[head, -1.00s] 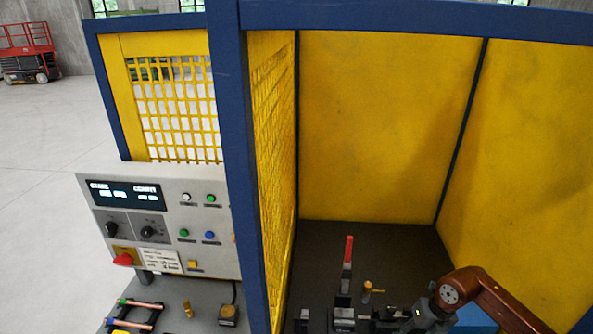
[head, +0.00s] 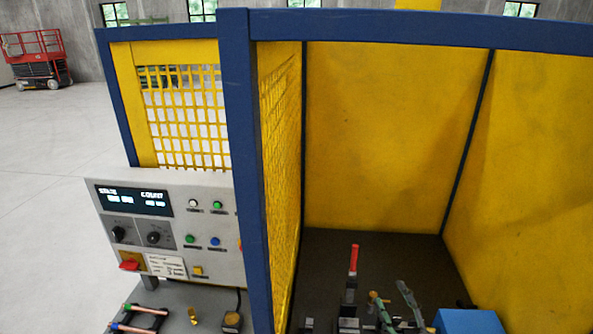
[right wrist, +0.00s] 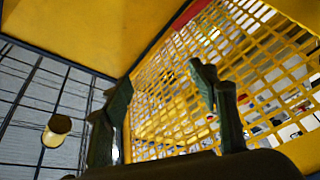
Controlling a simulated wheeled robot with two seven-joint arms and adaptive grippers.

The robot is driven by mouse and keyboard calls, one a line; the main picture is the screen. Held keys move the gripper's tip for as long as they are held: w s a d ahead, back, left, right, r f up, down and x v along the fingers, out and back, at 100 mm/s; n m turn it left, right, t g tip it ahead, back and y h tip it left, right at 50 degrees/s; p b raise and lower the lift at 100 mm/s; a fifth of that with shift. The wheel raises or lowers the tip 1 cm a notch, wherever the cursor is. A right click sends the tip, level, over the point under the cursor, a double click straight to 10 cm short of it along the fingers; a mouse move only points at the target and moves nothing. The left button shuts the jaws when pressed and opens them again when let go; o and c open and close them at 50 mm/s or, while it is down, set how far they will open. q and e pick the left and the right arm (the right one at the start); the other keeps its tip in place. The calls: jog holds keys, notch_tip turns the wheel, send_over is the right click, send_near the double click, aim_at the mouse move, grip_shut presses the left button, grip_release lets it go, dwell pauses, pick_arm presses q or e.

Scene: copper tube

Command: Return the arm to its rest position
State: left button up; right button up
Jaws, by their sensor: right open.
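My right gripper (head: 390,294) shows at the bottom of the head view, inside the caged cell. Its two dark green fingers point up and stand apart. In the right wrist view the same gripper (right wrist: 160,85) is open, with nothing between its fingers and yellow mesh behind them. The rest of my right arm is out of the head view. My left gripper is in neither view. A fixture with a red upright handle (head: 353,260) stands just left of the right gripper; its lower part is cut off by the frame edge.
A blue box (head: 468,321) sits right of the gripper. Yellow panels (head: 390,130) and a blue post (head: 250,170) bound the cell. Outside at left are a control panel (head: 165,225) and a rack holding copper tubes (head: 145,308). The cell floor behind the fixture is clear.

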jog(key=s+d+f+m+g+h, duration=0.4)
jog(key=s+d+f+m, duration=0.15)
jog(key=f, duration=0.35)
jog(key=s+d+f+m+g+h, duration=0.3)
jog(key=s+d+f+m+h, duration=0.15)
jog(key=d+f, duration=0.4)
jog(key=s+a+f+m+g+y, duration=0.15)
jog(key=s+f+g, duration=0.25)
jog(key=s+f, duration=0.55)
jog(key=s+a+f+m+g+y, duration=0.1)
jog(key=s+a+f+m+g, duration=0.15)
jog(key=s+f+g, duration=0.65)
jog(key=s+a+f+t+b, duration=0.1)
jog(key=s+f+t+b, duration=0.15)
jog(key=f, duration=1.35)
jog(key=s+a+f+t+b, duration=0.1)
jog(key=f+b, duration=0.2)
jog(key=f, duration=1.2)
jog(key=s+f+n+g+y+b, duration=0.1)
jog(key=s+f+b, duration=0.3)
jog(key=s+f, duration=1.6)
notch_tip(320, 180, down, 4)
jog(key=shift+g+b, duration=0.4)
jog(key=shift+g, duration=0.05)
